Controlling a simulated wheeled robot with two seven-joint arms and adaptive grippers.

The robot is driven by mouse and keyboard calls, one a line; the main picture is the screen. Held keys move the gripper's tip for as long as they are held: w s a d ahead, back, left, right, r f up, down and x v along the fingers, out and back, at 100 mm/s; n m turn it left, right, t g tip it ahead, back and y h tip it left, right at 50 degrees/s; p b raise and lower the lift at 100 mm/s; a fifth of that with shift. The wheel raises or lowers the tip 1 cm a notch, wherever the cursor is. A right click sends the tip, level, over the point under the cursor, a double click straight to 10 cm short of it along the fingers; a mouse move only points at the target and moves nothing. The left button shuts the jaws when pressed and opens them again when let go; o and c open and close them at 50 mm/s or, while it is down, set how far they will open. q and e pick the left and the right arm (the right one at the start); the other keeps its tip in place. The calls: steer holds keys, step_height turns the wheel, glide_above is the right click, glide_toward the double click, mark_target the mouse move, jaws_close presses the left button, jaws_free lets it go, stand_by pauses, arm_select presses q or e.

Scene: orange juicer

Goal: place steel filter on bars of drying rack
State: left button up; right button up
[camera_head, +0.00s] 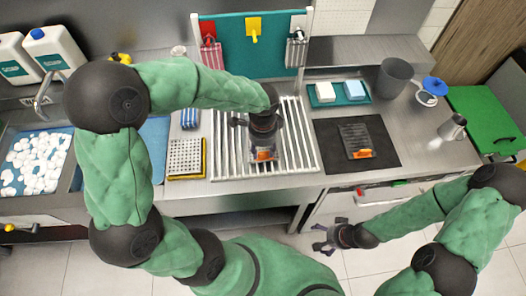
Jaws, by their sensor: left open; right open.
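The drying rack (228,158) is a set of pale metal bars on the counter at centre. My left gripper (263,146) is over the rack, pointing down, and open. A small grey piece with an orange patch (263,156) shows at its fingertips, over the bars. It may be the steel filter; the gripper hides much of it, and I cannot tell whether it touches the bars. A similar dark grey ribbed piece with an orange end (357,140) lies on the black mat (385,152). My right gripper (333,238) is open and empty, low in front of the counter.
A white dotted block with a yellow edge (186,157) lies left of the rack. A teal board (249,48) with hanging cloths stands behind it. A teal tray (337,99) with two blocks and a grey bucket (393,77) are at back right. A sink (37,195) is at left.

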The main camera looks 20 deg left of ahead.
arm_select(q)
step_height(320, 180, up, 9)
steer(key=p, duration=0.1)
steer(key=shift+f+p, duration=0.2)
steer(key=shift+p, duration=0.1)
stand_by(0.4)
